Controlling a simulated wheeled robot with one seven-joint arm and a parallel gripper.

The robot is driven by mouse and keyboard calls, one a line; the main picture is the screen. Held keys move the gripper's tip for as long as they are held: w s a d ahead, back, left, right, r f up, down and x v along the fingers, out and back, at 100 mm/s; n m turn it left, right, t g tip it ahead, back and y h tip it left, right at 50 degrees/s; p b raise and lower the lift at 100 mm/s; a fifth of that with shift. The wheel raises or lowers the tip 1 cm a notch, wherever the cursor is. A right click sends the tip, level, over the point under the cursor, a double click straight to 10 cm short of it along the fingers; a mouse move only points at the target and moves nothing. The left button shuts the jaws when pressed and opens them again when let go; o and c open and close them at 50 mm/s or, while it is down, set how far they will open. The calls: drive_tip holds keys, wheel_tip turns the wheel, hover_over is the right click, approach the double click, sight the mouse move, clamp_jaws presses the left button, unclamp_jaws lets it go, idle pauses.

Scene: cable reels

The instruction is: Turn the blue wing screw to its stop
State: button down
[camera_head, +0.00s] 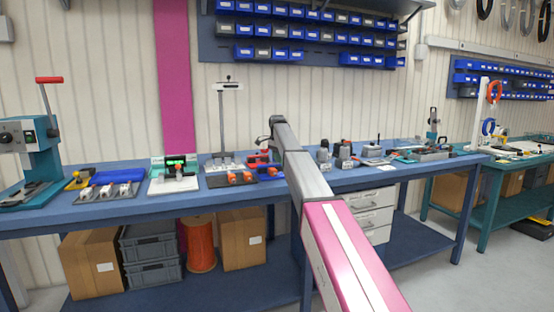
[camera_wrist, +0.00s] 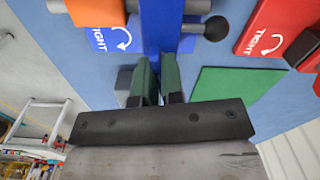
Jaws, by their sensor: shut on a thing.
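A saturated blue upright part (camera_wrist: 162,22), which looks like the blue wing screw, stands between the two green fingers of my gripper (camera_wrist: 159,72) in the wrist view. The fingers are shut on it; their tips hide its lower part. A blue label (camera_wrist: 115,39) with "TIGHT" and a curved arrow lies to its left. In the head view my gripper reaches down over the bench, largely hidden by my arm, and the blue screw cannot be made out there.
In the wrist view, an orange block (camera_wrist: 97,12) is at upper left and a red "TIGHT" label (camera_wrist: 262,32) at right. A grey rod with a dark knob (camera_wrist: 215,28) sits close right of the fingers. The blue bench (camera_head: 130,211) holds several fixtures.

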drive_tip(key=shift+m, duration=1.1)
drive_tip(key=c, duration=1.2)
unclamp_jaws()
drive_tip(key=shift+c, duration=0.2)
drive_tip(key=shift+r, duration=0.1)
wheel_tip(320, 180, up, 11)
drive_tip(key=shift+f, duration=0.2)
